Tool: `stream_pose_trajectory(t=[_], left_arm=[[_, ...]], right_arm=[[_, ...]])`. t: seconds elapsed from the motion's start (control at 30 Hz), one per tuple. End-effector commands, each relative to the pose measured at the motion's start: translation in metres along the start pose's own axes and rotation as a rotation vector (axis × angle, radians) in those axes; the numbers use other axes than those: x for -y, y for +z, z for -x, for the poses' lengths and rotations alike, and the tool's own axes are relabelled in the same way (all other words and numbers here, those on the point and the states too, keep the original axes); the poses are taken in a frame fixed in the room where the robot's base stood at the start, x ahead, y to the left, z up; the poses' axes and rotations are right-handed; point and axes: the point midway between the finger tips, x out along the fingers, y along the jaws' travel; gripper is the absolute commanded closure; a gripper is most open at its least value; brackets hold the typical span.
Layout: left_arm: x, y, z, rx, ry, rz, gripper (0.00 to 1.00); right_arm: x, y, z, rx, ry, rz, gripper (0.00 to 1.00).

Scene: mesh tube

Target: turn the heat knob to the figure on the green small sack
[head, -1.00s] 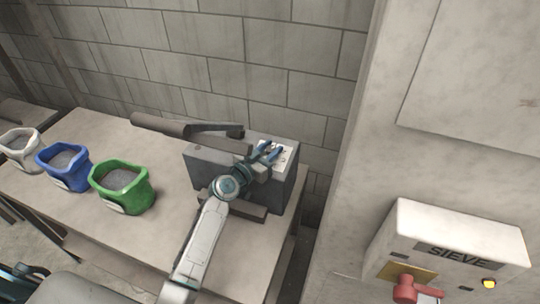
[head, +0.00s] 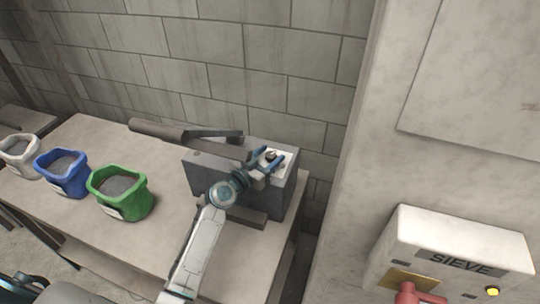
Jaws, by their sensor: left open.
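The green small sack (head: 121,194) stands open on the bench, filled with grey powder. A pale label shows low on its front, but any figure on it is too small to read. A grey machine (head: 210,174) with a long handle stands to its right. On its top is a pale plate with a small dark knob (head: 271,155). My left gripper (head: 273,158) is open above the plate, its fingers on either side of the knob; I cannot tell whether they touch it. The knob's setting cannot be read.
A blue sack (head: 63,174) and a white sack (head: 20,157) stand left of the green one on the bench (head: 100,146). A box marked SIEVE (head: 455,240) with a red handle (head: 416,296) and a lit yellow lamp is at right. A block wall rises behind.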

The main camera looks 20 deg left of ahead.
Motion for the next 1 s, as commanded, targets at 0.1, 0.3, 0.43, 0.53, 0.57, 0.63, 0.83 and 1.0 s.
stream_pose_trajectory(t=[0.1,0.3,0.43,0.53,0.57,0.63,0.83,1.0], left_arm=[[0.000,0.005,0.021,0.003,0.000,-0.005,0.48],[0.000,0.006,0.062,0.004,0.001,-0.006,0.48],[0.000,0.004,0.083,0.004,0.001,-0.005,0.48],[0.000,0.003,0.093,0.003,0.000,-0.004,0.48],[0.000,0.002,0.095,0.002,0.000,-0.003,0.48],[0.000,0.002,0.098,0.002,0.000,-0.003,0.48],[0.000,0.001,0.099,0.001,0.000,-0.001,0.48],[0.001,0.001,0.099,0.003,-0.008,0.001,0.48]], right_arm=[[0.000,0.001,-0.010,0.000,0.001,0.000,0.64],[0.002,0.002,-0.025,0.000,0.000,0.000,0.64],[0.002,0.003,-0.030,0.000,0.000,0.000,0.64],[0.003,0.003,-0.033,0.000,0.000,0.000,0.64],[0.003,0.003,-0.033,0.000,0.000,0.000,0.64],[0.003,0.003,-0.033,0.000,-0.001,0.000,0.64],[0.005,0.003,-0.033,0.000,-0.003,-0.001,0.64],[0.006,0.003,-0.032,0.000,-0.004,-0.001,0.64]])
